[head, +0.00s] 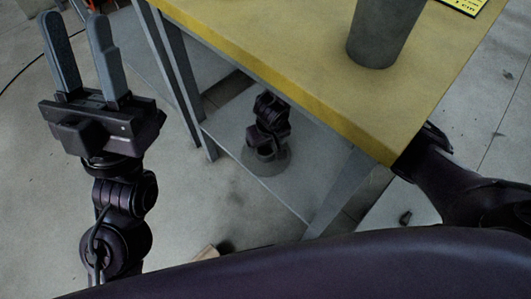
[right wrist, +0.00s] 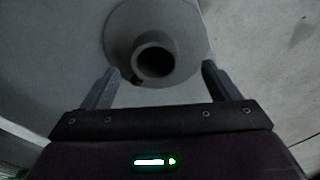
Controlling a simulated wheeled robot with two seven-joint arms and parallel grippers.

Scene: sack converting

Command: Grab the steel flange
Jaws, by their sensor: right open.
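The steel flange is a grey round disc with a raised hollow hub. In the head view the steel flange (head: 279,161) sits on the low shelf under the yellow table, partly covered by a dark jointed part that appears to be my right arm. In the right wrist view the steel flange (right wrist: 190,38) lies ahead, its dark bore facing me. My right gripper (right wrist: 160,70) is open, with one finger to each side of the hub in the picture; I see no contact. My left gripper (head: 72,18) is open and empty, fingers up, left of the table.
The yellow tabletop (head: 270,50) overhangs the grey shelf (head: 225,128) and hides part of my right arm. Grey table legs (head: 178,70) stand left of the flange. A dark grey container (head: 382,32) stands on the tabletop. The floor at left is mostly clear.

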